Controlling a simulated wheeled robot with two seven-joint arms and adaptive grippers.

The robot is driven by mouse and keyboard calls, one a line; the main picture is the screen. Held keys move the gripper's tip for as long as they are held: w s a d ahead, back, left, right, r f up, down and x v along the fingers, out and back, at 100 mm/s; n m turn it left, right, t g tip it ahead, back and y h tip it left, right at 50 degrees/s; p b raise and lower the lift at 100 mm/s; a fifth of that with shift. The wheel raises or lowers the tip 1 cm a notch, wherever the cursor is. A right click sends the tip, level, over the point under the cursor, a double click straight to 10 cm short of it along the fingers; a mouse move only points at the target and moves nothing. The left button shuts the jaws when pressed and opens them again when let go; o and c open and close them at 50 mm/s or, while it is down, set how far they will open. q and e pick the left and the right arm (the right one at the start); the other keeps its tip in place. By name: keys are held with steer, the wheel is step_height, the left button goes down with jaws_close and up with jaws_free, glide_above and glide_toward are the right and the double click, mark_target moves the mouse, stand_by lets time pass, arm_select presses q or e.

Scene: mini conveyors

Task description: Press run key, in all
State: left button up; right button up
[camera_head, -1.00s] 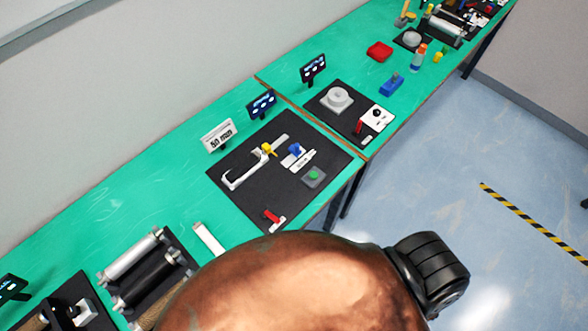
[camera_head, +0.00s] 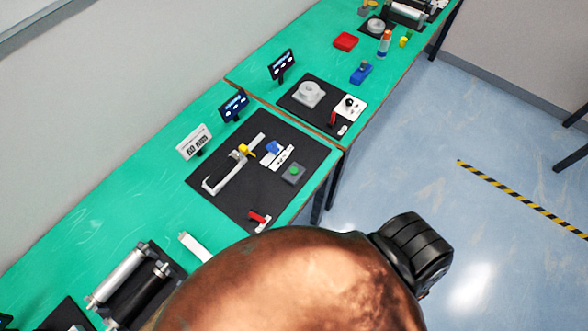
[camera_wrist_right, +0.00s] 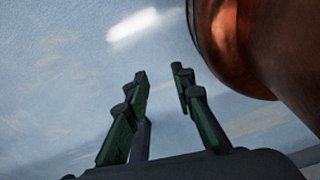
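In the head view a green button on a grey box (camera_head: 293,171) sits on a black mat (camera_head: 252,203) on the green bench. Whether it is the run key I cannot tell; no label is readable. The same mat holds a white bar with a yellow part (camera_head: 245,150), a blue part on a white plate (camera_head: 274,149) and a red lever on a white base (camera_head: 259,220). In the right wrist view my right gripper (camera_wrist_right: 160,80) is open and empty above the blue floor, away from the bench. My left gripper is not in view.
A small sign (camera_head: 194,142) and dark display (camera_head: 234,105) stand behind the mat. A second mat (camera_head: 322,119) holds a grey round part and a white control box (camera_head: 349,106). Rollers (camera_head: 130,285) lie at lower left.

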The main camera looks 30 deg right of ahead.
jaws_close()
stand_by(1.3)
